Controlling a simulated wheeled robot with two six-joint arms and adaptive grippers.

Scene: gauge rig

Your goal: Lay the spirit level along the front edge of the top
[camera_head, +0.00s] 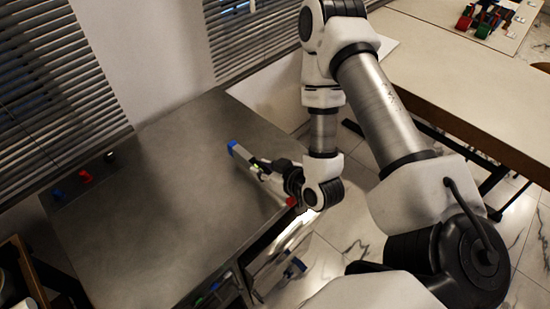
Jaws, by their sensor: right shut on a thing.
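The spirit level (245,160) is a slim bar with a blue end at its upper left, a greenish spot along its side, and what looks like a red end near the gripper. It lies slantwise in the picture over the right part of the dark grey top (155,222). My right gripper (275,172) is dark and is shut on the level. The wrist and gripper hide part of the bar. I cannot tell whether the level touches the top or is held just above it. My left gripper is not in view.
Blue (57,195), red (86,176) and dark small items stand along the top's far left edge. Open drawers or trays (218,293) show below the near right edge. A pale table (440,75) with coloured parts stands at the right. The top's middle is clear.

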